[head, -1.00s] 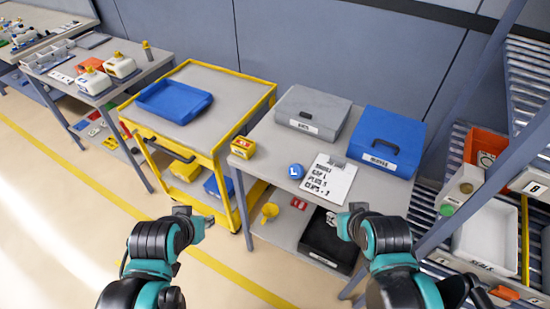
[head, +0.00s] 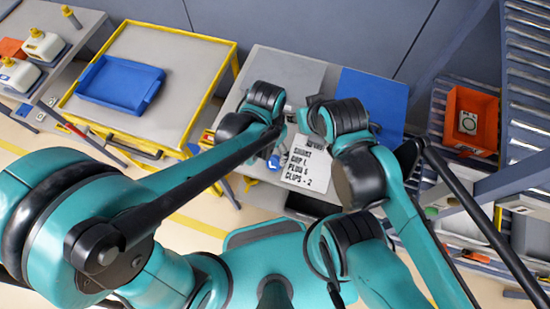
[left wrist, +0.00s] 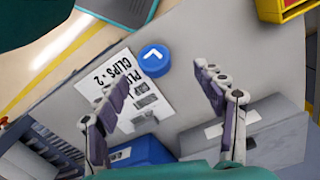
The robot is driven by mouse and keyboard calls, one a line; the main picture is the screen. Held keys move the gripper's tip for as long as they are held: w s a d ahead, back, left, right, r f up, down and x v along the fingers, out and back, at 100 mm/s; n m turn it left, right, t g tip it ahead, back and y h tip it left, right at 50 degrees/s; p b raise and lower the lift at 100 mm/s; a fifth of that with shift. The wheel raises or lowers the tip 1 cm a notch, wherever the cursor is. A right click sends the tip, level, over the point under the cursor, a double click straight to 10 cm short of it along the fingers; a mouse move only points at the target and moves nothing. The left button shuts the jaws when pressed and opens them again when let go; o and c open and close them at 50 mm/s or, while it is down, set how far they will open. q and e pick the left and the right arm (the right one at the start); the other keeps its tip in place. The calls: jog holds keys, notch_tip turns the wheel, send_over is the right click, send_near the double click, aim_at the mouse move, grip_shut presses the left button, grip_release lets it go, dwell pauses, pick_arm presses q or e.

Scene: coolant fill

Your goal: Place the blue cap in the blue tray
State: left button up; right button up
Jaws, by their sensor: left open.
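The blue cap (head: 273,162) lies on the grey workbench beside the printed sheet, partly covered by my left arm in the head view. In the left wrist view the round cap (left wrist: 154,59) shows a white mark on top. My left gripper (left wrist: 162,76) is open and empty, with the cap just beyond and between its fingertips, apart from them. The blue tray (head: 120,84) is empty on top of the yellow-framed cart to the left of the bench. My right gripper (head: 305,118) is over the bench near the left one; its fingers are mostly hidden.
The printed sheet (head: 303,168) lies right of the cap. A grey case (head: 290,70) and a blue case (head: 372,90) stand at the bench's back. A yellow box (left wrist: 283,8) sits near the bench edge. A rack with an orange bin (head: 470,122) is at right.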

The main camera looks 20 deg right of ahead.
aim_at(274, 161)
pick_arm(q)
jog(key=f, duration=0.2)
jog(key=f+b, duration=0.1)
jog(key=f, duration=0.2)
jog(key=d+f+b, duration=0.1)
jog(key=f, duration=0.1)
jog(key=shift+s+f, duration=0.3)
jog(key=shift+f, duration=0.1)
jog(key=c, duration=1.1)
jog(key=shift+r, duration=0.1)
jog(key=shift+c, duration=0.2)
